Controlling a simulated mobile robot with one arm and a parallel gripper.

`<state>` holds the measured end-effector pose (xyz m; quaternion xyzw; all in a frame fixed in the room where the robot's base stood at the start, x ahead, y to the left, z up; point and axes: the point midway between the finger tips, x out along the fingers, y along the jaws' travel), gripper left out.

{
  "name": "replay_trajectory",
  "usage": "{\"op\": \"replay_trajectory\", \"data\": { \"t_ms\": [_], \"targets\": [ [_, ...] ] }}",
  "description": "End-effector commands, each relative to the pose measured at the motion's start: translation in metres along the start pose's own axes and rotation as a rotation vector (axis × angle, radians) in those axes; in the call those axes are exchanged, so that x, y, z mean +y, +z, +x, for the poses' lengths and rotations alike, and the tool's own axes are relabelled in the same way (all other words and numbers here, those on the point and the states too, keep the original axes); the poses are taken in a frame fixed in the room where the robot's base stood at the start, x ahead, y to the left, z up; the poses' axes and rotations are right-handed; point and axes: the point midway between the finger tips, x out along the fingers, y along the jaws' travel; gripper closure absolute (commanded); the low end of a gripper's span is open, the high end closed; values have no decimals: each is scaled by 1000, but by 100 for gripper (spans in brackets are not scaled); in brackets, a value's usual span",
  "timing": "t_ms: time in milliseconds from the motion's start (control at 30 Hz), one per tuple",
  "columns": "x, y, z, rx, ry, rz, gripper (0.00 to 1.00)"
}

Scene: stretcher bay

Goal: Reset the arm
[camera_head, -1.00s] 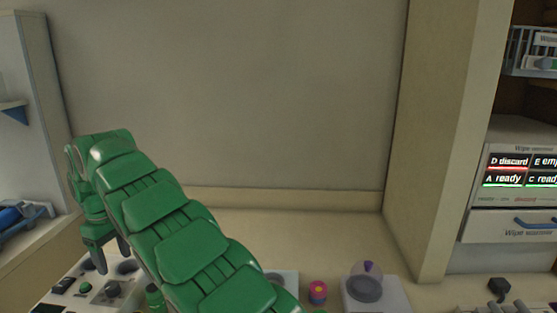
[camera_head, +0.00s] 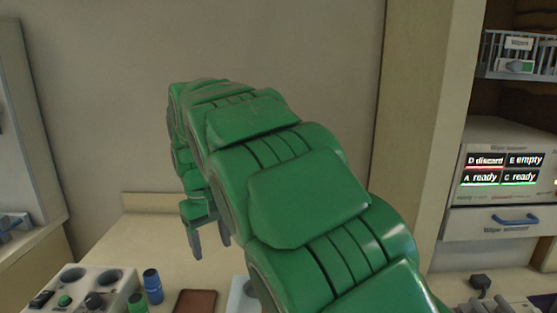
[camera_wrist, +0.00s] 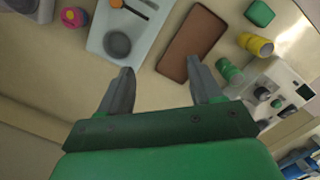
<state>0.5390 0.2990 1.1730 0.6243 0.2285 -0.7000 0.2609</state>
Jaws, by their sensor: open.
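My green arm reaches across the middle of the head view, bent over at its far end. My gripper (camera_head: 209,240) hangs from that end, pointing down above the counter. In the wrist view its two grey fingers (camera_wrist: 162,90) stand well apart with nothing between them. Below the gripper lie a brown flat pad (camera_wrist: 192,44) and a pale tray (camera_wrist: 112,28) with a round grey recess and an orange-headed item. The gripper is apart from both.
A control box (camera_head: 93,290) with knobs stands at lower left, beside blue (camera_head: 152,286) and green (camera_head: 137,303) cylinders. The wipe scanner (camera_head: 502,165) with its lit display is at right, under a wire basket (camera_head: 518,55). The back counter is bare.

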Motion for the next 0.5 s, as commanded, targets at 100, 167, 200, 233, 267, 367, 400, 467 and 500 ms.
{"op": "replay_trajectory", "data": {
  "t_ms": [100,167,200,233,267,367,400,467,500],
  "targets": [
    [21,32,-1,-1,-5,68,35],
    [30,48,-1,-3,-7,100,35],
    [36,58,-1,-2,-9,121,35],
    [40,66,0,-3,-11,136,35],
    [43,74,1,-6,-14,151,35],
    [54,102,3,-8,-22,202,35],
    [58,113,5,-10,-25,222,35],
    [63,130,9,-13,-30,251,35],
    [66,140,10,-10,-31,269,35]
  ]
}}
